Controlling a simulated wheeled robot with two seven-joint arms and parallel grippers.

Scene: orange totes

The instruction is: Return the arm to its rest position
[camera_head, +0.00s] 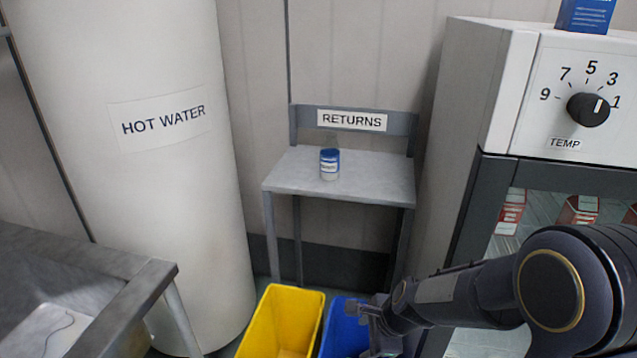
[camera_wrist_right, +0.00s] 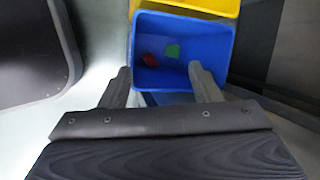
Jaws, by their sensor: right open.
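My right arm comes in from the right in the head view, and its gripper (camera_head: 372,312) is over the blue bin (camera_head: 341,332). In the right wrist view the two fingers of that gripper (camera_wrist_right: 160,82) stand wide apart with nothing between them. Below and beyond them is the blue bin (camera_wrist_right: 185,24), with a small red item (camera_wrist_right: 150,60) and a small green item (camera_wrist_right: 173,51) inside. My left gripper is not in view.
A yellow bin (camera_head: 281,318) stands beside the blue one. Behind are a returns table (camera_head: 290,170) with a blue-and-white jar (camera_head: 329,165) and a hot water tank (camera_head: 150,60). A cabinet with a dial (camera_head: 588,110) stands right, a metal bench (camera_head: 100,262) left.

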